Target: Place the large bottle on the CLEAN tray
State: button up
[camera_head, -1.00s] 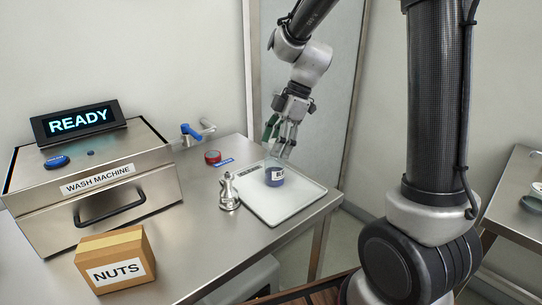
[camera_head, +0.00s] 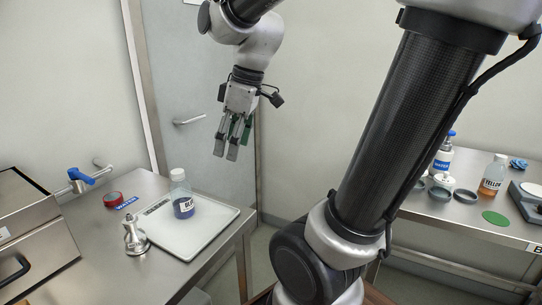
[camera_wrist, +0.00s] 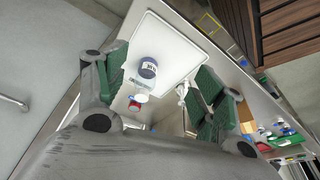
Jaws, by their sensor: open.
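The bottle with blue liquid and a white label (camera_head: 183,195) stands upright on the white tray (camera_head: 205,238), near its back left part. In the wrist view the bottle (camera_wrist: 148,68) is seen from above on the tray (camera_wrist: 185,50). The tray's small label is too small to read. My gripper (camera_head: 232,150) is open and empty, above and to the right of the bottle in the head view, clear of it. In the wrist view its green-padded fingers (camera_wrist: 163,65) stand wide apart, with the bottle visible between them.
A silver metal piece (camera_head: 134,238) stands left of the tray. A red round item (camera_head: 113,199) and a blue-handled tap (camera_head: 80,177) are behind.

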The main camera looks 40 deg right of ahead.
jog(key=s+d+f+m+t+h, duration=0.1)
jog(key=s+d+m, duration=0.3)
jog(key=s+m, duration=0.4)
jog(key=shift+s+d+f+t+h, duration=0.3)
jog(key=shift+s+t+h, duration=0.2)
jog(key=shift+s+t, duration=0.1)
dwell(0.4)
